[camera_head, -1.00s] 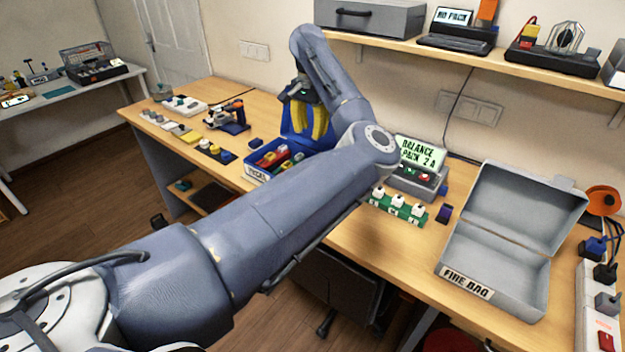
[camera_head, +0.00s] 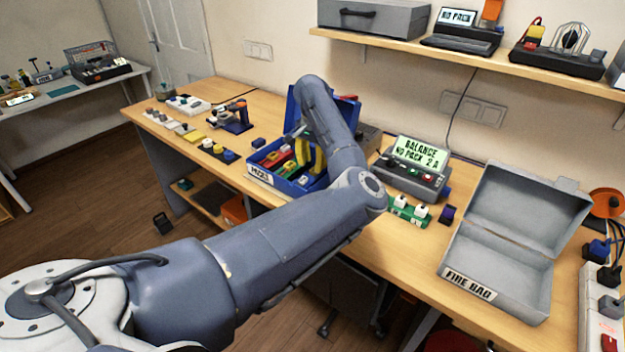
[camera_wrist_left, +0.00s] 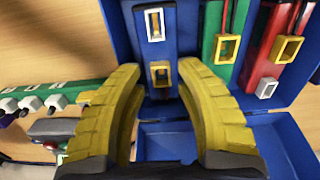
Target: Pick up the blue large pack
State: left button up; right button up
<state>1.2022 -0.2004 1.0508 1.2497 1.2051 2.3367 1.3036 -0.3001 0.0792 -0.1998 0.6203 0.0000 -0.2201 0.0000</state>
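The blue pack (camera_wrist_left: 176,30), with a white-framed and a yellow-framed connector on its end, stands at the top middle of the left wrist view. My left gripper (camera_wrist_left: 158,72) is open, its yellow fingers spread on either side of the pack's near end. I cannot tell if they touch it. In the head view the left gripper (camera_head: 311,158) is at the open blue pack box (camera_head: 291,188), partly hidden by my arm. The blue pack is not clear in that view. My right gripper is not in view.
Red and green packs (camera_wrist_left: 265,50) lie close to the right of the blue pack. The balance charger (camera_head: 412,180) stands right of the box, with a green board (camera_head: 408,214) before it. The open grey fire bag (camera_head: 497,278) is at the right.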

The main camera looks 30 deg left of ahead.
aim_at(312, 171)
pick_arm(q)
jog(key=shift+f, duration=1.7)
jog(key=shift+c, duration=0.2)
grip_shut()
jog(key=shift+r, duration=0.1)
